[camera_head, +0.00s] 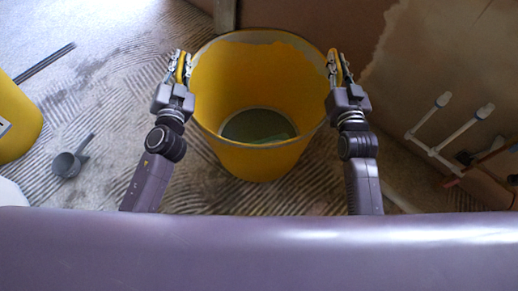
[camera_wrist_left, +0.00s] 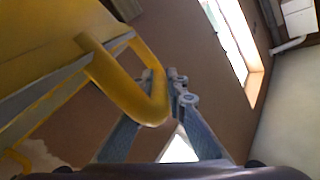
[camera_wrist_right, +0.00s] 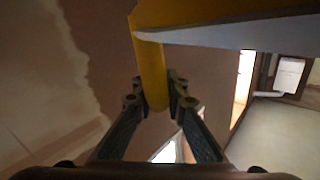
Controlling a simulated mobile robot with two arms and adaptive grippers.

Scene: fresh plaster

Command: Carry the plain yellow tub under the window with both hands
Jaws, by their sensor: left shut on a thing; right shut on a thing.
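The plain yellow tub (camera_head: 262,160) stands upright in the middle of the head view, with pale residue along its inner rim and a dark green-grey patch at its bottom. My left gripper (camera_head: 181,66) is shut on the tub's left handle, a yellow loop (camera_wrist_left: 150,103) in the left wrist view. My right gripper (camera_head: 337,66) is shut on the right handle, a yellow bar (camera_wrist_right: 152,75) between the fingers in the right wrist view. I cannot tell whether the tub's base touches the floor.
Another yellow container (camera_head: 15,120) with a white label is at the left edge. A grey scoop (camera_head: 70,162) lies on the ridged floor near it. White pipes (camera_head: 450,130) stick out at the right by the partly plastered wall (camera_head: 430,60). A window (camera_wrist_left: 228,35) shows in the left wrist view.

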